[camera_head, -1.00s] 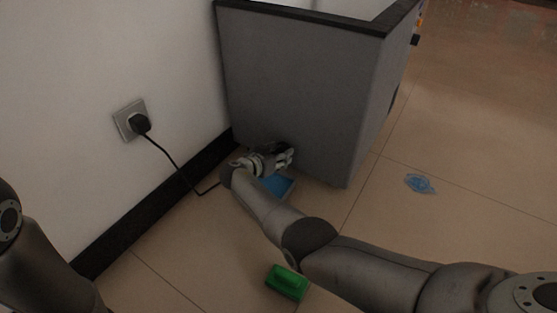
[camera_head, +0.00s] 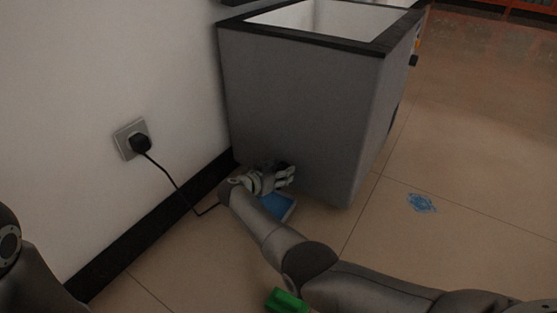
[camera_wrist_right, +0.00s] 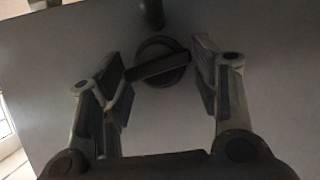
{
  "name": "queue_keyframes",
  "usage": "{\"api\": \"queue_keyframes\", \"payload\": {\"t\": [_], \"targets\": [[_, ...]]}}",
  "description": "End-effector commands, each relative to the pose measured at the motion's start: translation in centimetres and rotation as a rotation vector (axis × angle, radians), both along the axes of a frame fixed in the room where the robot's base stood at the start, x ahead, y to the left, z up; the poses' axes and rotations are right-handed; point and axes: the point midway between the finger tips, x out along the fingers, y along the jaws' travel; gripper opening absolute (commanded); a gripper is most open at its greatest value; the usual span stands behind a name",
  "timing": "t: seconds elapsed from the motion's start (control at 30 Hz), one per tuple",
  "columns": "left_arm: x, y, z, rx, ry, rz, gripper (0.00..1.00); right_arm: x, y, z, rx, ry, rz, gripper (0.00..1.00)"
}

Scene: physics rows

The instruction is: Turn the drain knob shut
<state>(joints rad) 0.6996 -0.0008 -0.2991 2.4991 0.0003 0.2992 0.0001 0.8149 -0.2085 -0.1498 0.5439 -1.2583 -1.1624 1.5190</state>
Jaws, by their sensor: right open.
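The drain knob (camera_wrist_right: 160,64) is a dark round knob with a raised bar across it, on the grey side of the freezer (camera_head: 295,110). In the right wrist view the bar is slightly tilted, its right end higher. My right gripper (camera_wrist_right: 160,80) is open, with one finger on each side of the knob. The left finger is close to the bar's left end; I cannot tell if it touches. In the head view my right gripper (camera_head: 283,176) is low against the freezer's side and hides the knob. My left gripper is out of view.
A blue tray (camera_head: 278,207) lies on the floor below my right gripper. A green object (camera_head: 286,300) is near the bottom edge. A black plug (camera_head: 140,143) sits in the wall socket, its cord running to the floor. A blue patch (camera_head: 421,203) is on the open floor at right.

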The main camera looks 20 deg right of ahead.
Motion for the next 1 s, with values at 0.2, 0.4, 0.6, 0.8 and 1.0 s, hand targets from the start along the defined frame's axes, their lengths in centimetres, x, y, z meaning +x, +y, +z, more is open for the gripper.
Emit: {"api": "queue_keyframes", "payload": {"t": [0.2,0.4,0.6,0.8,1.0], "targets": [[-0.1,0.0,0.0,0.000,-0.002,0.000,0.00,0.0,0.0,2.6,0.003,-0.006,0.000,0.57],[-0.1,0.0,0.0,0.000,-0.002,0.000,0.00,0.0,0.0,6.0,0.004,-0.005,-0.001,0.57],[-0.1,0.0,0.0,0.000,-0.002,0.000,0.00,0.0,0.0,8.5,0.003,-0.001,0.000,0.57],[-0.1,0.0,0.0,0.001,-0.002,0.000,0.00,0.0,0.0,9.3,0.002,0.001,0.001,0.57],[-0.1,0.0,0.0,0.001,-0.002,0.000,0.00,0.0,0.0,9.3,0.002,0.001,0.001,0.57]]}}
